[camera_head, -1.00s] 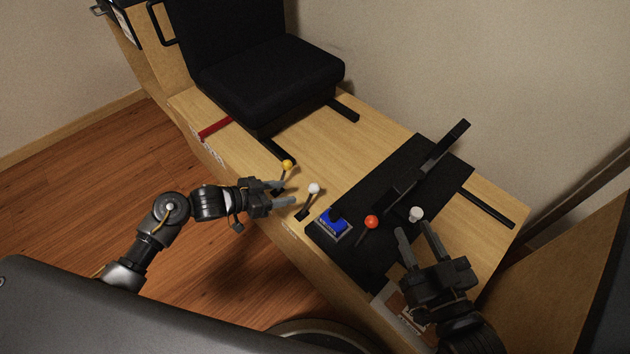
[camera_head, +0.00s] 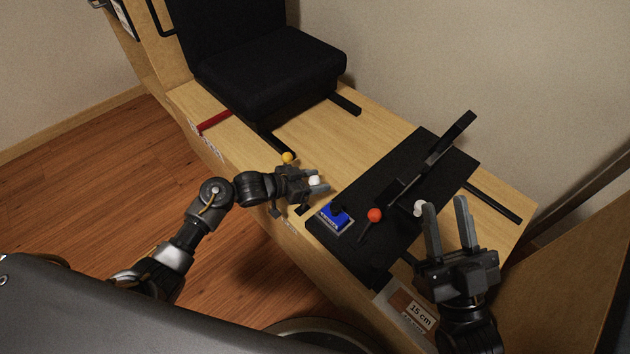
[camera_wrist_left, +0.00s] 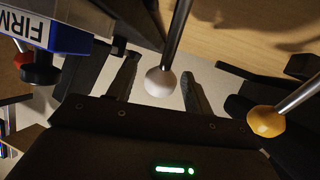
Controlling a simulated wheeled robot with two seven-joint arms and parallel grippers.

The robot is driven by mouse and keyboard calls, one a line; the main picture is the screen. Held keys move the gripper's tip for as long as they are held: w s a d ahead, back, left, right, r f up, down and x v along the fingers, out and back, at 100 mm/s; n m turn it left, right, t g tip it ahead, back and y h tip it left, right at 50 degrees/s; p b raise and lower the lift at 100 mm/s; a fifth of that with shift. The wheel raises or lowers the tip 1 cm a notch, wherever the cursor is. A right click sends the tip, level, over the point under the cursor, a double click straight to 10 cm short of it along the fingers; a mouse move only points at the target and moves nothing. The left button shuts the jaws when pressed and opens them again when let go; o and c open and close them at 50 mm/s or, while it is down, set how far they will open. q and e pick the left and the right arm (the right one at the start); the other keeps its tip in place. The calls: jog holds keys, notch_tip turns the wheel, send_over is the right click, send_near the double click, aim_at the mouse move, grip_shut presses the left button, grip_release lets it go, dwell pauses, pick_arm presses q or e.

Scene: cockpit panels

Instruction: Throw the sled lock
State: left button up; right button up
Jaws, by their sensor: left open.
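A white-knobbed lever (camera_head: 314,181) stands at the bench's front edge. My left gripper (camera_head: 317,180) is open with its fingers on both sides of the white knob; in the left wrist view the knob (camera_wrist_left: 160,82) sits between the two fingers, with no clear contact. A yellow-knobbed lever (camera_head: 288,158) stands just behind; it also shows at the right of the left wrist view (camera_wrist_left: 266,121). My right gripper (camera_head: 445,203) is open and empty, its left finger close to another white knob (camera_head: 419,208) on the black panel. Which lever is the sled lock cannot be read.
The black panel (camera_head: 400,165) carries a red-knobbed lever (camera_head: 375,215), a blue labelled box (camera_head: 334,217) and an upright black bar (camera_head: 452,138). A black seat (camera_head: 270,75) stands on the wooden bench, with a red bar (camera_head: 214,121) at its left. A "15 cm" card (camera_head: 418,313) lies in front.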

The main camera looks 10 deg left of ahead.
pick_arm(q)
grip_shut()
jog(key=shift+a, duration=0.1)
